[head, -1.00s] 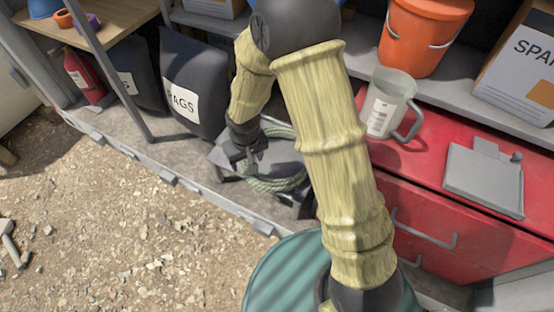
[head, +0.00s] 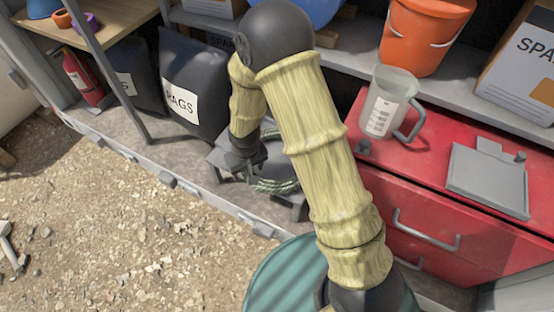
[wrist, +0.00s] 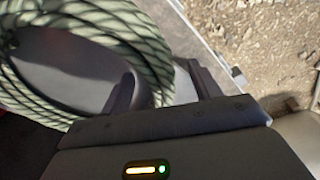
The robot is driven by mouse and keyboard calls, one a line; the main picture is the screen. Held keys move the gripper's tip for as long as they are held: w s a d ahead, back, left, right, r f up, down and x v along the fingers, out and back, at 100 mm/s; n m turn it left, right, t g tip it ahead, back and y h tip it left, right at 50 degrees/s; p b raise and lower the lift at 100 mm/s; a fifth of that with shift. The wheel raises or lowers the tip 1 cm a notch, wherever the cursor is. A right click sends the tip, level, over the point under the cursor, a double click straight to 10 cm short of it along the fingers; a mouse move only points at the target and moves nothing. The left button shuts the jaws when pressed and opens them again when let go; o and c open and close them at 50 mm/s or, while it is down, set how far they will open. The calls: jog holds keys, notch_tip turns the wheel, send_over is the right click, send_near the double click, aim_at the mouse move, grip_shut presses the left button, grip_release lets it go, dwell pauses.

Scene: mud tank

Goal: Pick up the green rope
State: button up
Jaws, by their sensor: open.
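The green rope (head: 277,187) is a pale green coil with dark flecks, resting on a small dark grey stand (head: 296,199) behind the drum; my arm hides part of it. My gripper (head: 243,175) points down at the coil's left side in the head view. In the wrist view, the rope (wrist: 96,22) fills the upper left, and its curved strands run down into the gap between the open fingers of my gripper (wrist: 164,88). The fingers are apart and not clamped on it. Whether they touch the rope is unclear.
A red drawer cabinet (head: 440,240) stands right, bearing a measuring jug (head: 388,95) and a grey flat box (head: 488,180). A teal drum (head: 275,275) is in front. Black bags (head: 195,80) stand behind left. A metal ledge (head: 150,170) borders the gravel floor, which is mostly clear.

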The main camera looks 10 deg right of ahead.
jog(key=shift+c, duration=0.4)
grip_shut()
jog(key=shift+r, duration=0.15)
jog(key=shift+a+r, duration=0.15)
jog(key=shift+r, duration=0.1)
notch_tip(320, 180, up, 11)
jog(key=p, duration=0.3)
jog(key=w+a, duration=0.2)
jog(key=a, duration=0.7)
jog(key=w+a, duration=0.2)
jog(key=a, duration=0.8)
jog(key=shift+a, duration=0.2)
jog(key=shift+f, duration=0.1)
